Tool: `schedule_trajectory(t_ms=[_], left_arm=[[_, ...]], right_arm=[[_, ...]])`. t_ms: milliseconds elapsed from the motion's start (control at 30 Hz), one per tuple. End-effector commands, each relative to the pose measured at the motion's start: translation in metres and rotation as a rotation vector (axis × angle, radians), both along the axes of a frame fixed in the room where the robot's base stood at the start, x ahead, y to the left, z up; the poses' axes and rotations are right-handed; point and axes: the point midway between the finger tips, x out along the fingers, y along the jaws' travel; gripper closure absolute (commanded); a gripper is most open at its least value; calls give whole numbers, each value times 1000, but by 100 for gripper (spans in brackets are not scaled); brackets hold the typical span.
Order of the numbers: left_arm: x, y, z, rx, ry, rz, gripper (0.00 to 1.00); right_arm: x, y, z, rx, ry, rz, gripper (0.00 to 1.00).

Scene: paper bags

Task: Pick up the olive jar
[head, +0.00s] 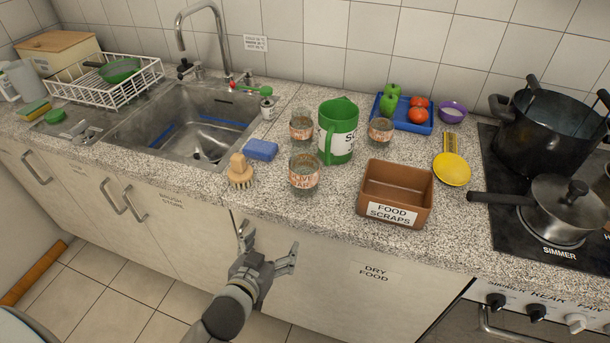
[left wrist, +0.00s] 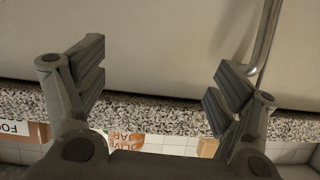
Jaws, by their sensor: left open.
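The olive jar (head: 303,174) is a clear glass jar with an orange and white label. It stands upright near the counter's front edge, left of the brown food scraps box. In the left wrist view its label (left wrist: 125,139) shows at the bottom, partly hidden by the gripper body. My left gripper (head: 268,246) is open and empty, in front of the cabinet doors, below the counter edge and nearer than the jar. In the left wrist view its spread fingers (left wrist: 158,85) have nothing between them. My right gripper is not in view.
A wooden brush (head: 240,171) and blue sponge (head: 261,150) stand left of the jar; the food scraps box (head: 392,195) is right. Two similar jars (head: 301,126) (head: 380,131) and a green jug (head: 338,135) stand behind. A cabinet handle (head: 245,236) is by the gripper.

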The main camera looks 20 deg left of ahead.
Motion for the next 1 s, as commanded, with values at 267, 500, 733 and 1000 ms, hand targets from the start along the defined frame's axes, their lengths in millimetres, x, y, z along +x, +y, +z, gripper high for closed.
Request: schedule_trajectory(t_ms=[267,500,733,1000], left_arm=[[14,-21,120,-71,-342,-83,13],[39,-26,132,-77,-370,-92,13],[64,-29,130,-77,-367,-92,13],[81,-33,132,-76,-367,-92,13]], right_arm=[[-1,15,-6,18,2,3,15],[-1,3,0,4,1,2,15],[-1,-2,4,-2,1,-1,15],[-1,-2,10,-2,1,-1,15]])
